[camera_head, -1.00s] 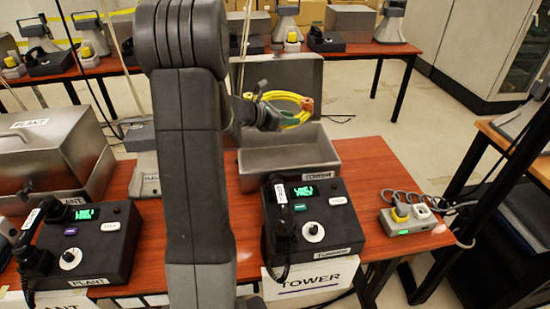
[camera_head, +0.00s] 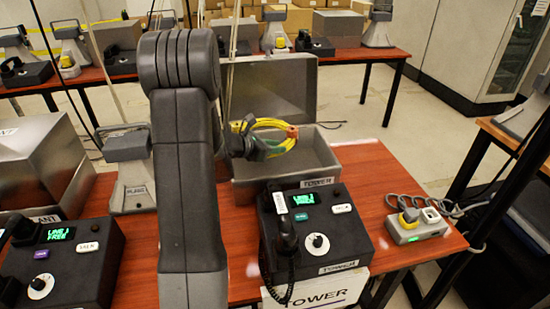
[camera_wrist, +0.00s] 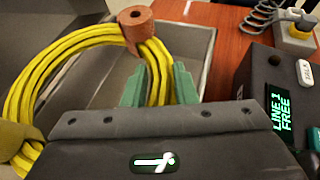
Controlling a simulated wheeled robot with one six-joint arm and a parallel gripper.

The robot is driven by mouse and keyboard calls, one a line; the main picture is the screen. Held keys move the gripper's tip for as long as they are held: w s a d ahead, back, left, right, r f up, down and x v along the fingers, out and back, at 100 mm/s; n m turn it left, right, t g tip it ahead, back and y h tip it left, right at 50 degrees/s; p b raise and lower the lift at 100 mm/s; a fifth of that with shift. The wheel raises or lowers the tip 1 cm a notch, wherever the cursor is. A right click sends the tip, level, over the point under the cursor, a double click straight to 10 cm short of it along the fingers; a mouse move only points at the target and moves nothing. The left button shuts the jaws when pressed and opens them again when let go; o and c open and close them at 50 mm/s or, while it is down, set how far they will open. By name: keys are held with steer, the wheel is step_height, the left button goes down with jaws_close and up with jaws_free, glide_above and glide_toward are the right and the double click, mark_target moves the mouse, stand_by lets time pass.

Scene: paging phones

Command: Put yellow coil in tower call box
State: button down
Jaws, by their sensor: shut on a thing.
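The yellow coil (camera_head: 283,124) is a ring of yellow cable with an orange-brown band (camera_wrist: 137,27). My gripper (camera_head: 268,150) is shut on it; its green fingers (camera_wrist: 158,88) show on either side of the cable in the wrist view. The tower call box (camera_head: 318,160) is a grey metal box with its lid (camera_head: 285,85) raised and a TOWER label on its front. The coil is over the open box in both views. How far it is above the floor of the box, I cannot tell. My arm hides part of the box's left side.
A black TOWER phone (camera_head: 330,232) stands in front of the box, its screen lit green; it also shows in the wrist view (camera_wrist: 275,100). A power strip (camera_head: 415,226) lies at right. The PLANT phone (camera_head: 60,262) and the PLANT box (camera_head: 40,165) stand at left.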

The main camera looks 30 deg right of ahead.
mark_target(275, 157)
step_height(275, 157, down, 4)
steer(key=shift+r, duration=0.15)
steer(key=shift+f+b, duration=0.35)
steer(key=shift+b, duration=0.05)
steer(key=shift+f+b, duration=0.3)
steer(key=shift+b, duration=0.1)
steer(key=c, duration=1.2)
jaws_free()
steer(key=shift+o, duration=0.2)
steer(key=shift+r, duration=0.1)
